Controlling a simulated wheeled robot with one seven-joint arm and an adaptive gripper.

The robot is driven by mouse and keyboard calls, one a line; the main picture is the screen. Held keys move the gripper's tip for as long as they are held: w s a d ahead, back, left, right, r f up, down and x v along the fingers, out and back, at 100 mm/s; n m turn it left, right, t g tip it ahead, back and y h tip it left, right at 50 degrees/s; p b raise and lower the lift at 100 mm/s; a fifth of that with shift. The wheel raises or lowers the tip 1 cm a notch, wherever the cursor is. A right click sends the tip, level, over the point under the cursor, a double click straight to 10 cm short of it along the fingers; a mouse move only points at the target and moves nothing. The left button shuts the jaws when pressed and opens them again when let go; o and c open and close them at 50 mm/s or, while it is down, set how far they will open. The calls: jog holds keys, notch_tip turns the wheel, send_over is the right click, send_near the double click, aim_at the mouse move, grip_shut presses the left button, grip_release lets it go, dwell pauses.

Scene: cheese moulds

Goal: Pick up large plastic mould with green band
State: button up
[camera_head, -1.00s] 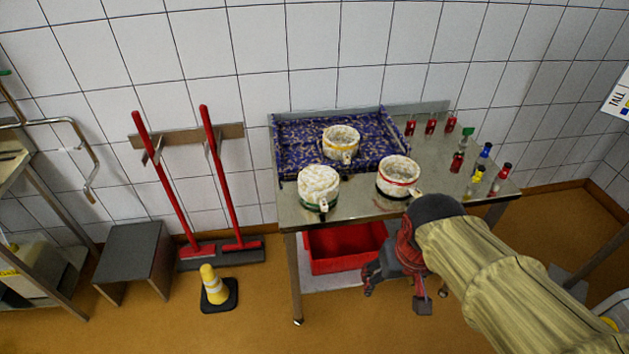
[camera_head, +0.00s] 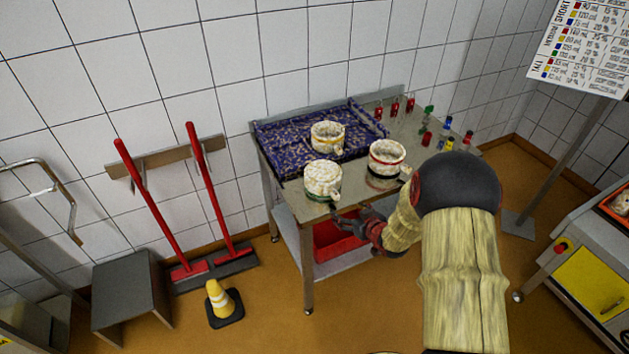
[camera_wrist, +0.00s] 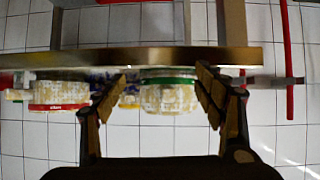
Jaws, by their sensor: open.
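The mould with the green band (camera_head: 322,175) is a pale, mottled round pot. It stands upright at the front left of the steel table, with its handle toward the right. The wrist view is upside down; there the green-banded mould (camera_wrist: 168,98) appears between my spread fingers, beyond their tips. My gripper (camera_head: 350,214) is open and empty at the table's front edge, just in front of and slightly right of that mould. I see no contact. The mould with the red band (camera_head: 387,160) stands to the right, and the one with the yellow band (camera_head: 328,136) is behind.
The steel table (camera_head: 296,206) has its front edge close to my gripper. A blue patterned tray (camera_head: 277,147) lies at the back left. Several small bottles (camera_head: 427,137) stand at the right. A red crate (camera_head: 340,248) sits on the lower shelf. A yellow cone (camera_head: 220,300) stands on the floor.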

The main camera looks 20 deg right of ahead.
aim_at(334, 194)
jog(key=r, duration=0.1)
jog(key=w+r+t, duration=0.1)
jog(key=a+r, duration=0.1)
jog(key=shift+w+y, duration=0.3)
jog(key=shift+w+r+t, duration=0.1)
jog(key=shift+w+t, duration=0.2)
jog(key=b+x, duration=0.2)
jog(key=x, duration=0.5)
jog(key=shift+w+a, duration=0.1)
jog(key=shift+w, duration=0.1)
grip_shut()
jog(key=shift+r, duration=0.1)
dwell(0.6)
